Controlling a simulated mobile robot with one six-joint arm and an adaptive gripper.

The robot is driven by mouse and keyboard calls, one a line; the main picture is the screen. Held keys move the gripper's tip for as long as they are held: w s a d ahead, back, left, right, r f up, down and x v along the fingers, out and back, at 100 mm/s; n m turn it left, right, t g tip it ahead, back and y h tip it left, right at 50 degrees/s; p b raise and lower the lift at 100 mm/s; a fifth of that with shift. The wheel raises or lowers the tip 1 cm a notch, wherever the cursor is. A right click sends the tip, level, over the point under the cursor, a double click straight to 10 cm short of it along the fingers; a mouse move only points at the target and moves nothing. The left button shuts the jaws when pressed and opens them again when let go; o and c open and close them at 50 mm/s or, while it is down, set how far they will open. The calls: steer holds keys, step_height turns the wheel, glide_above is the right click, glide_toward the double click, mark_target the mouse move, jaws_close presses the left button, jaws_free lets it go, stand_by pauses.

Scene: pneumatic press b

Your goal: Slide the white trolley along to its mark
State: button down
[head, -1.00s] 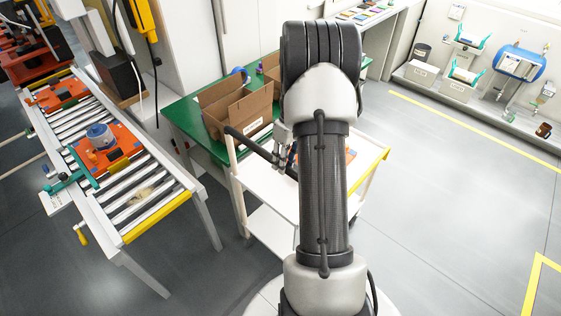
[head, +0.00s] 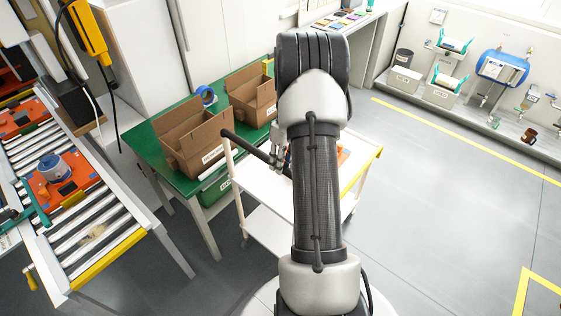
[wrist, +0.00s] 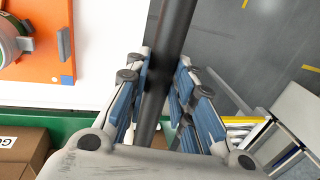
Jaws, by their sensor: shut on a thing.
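The white trolley (head: 258,188) stands in front of my arm, beside the green bench, and my arm hides much of it. Its dark handle bar (head: 247,147) runs along the near left end of the top. My gripper (head: 281,158) is shut on this bar, partly hidden by my arm. In the wrist view the blue-padded fingers (wrist: 166,88) lie on both sides of the bar (wrist: 174,35). An orange plate (wrist: 38,45) with a round grey part lies on the trolley's top. A yellow floor corner (head: 526,278) shows at lower right; I cannot tell if it is the mark.
The green bench (head: 152,147) with open cardboard boxes (head: 195,142) stands close at the trolley's left. A roller conveyor (head: 100,232) is farther left. The grey floor (head: 430,210) at right is clear, up to a wall ledge with equipment behind a yellow line (head: 460,138).

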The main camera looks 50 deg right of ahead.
steer(key=shift+w+d+r, duration=0.1)
steer(key=shift+d+r, duration=0.05)
steer(key=shift+d, duration=0.1)
steer(key=c, duration=1.4)
jaws_free()
steer(key=shift+o, duration=0.2)
step_height(320, 180, up, 12)
steer(key=d, duration=0.2)
steer(key=shift+d+f, duration=0.15)
steer(key=shift+f, duration=0.05)
